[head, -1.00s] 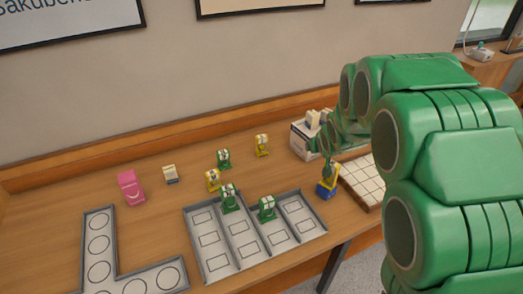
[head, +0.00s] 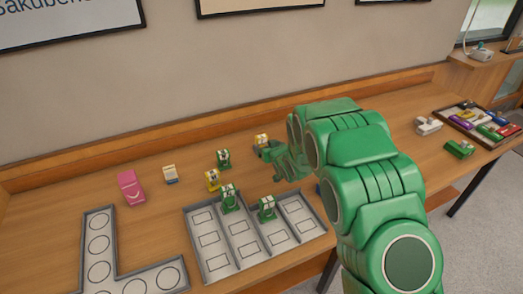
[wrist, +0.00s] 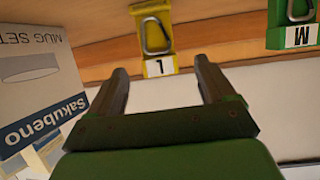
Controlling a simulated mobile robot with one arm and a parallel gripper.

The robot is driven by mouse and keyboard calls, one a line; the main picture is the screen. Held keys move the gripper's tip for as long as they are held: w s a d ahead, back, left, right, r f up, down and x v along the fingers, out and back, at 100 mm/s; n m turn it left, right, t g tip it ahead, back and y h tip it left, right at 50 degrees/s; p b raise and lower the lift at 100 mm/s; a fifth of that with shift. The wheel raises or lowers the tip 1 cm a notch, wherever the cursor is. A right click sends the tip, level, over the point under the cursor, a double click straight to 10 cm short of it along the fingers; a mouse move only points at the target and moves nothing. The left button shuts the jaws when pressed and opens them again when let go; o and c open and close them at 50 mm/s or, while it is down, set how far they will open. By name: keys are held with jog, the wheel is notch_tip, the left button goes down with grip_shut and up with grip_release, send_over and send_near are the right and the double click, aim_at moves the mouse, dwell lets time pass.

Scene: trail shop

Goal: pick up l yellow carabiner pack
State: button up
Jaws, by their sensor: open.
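The yellow carabiner pack marked L (wrist: 155,38) stands upright just ahead of my gripper in the wrist view, with a grey carabiner on its front. Nothing is between the fingers. A green pack marked M (wrist: 292,25) stands to the right in the wrist view.
A grey divided tray (head: 212,273) in front holds two green packs. A mug set box (wrist: 35,75) is at left in the wrist view. A pink item (head: 130,187) stands farther left.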

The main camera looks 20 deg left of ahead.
aim_at(263, 144)
jog(key=shift+f+x, duration=0.15)
jog(key=shift+x, duration=1.7)
jog(key=shift+f+x, duration=0.15)
jog(key=shift+x, duration=1.7)
jog(key=shift+d, duration=0.15)
jog(key=c, duration=1.1)
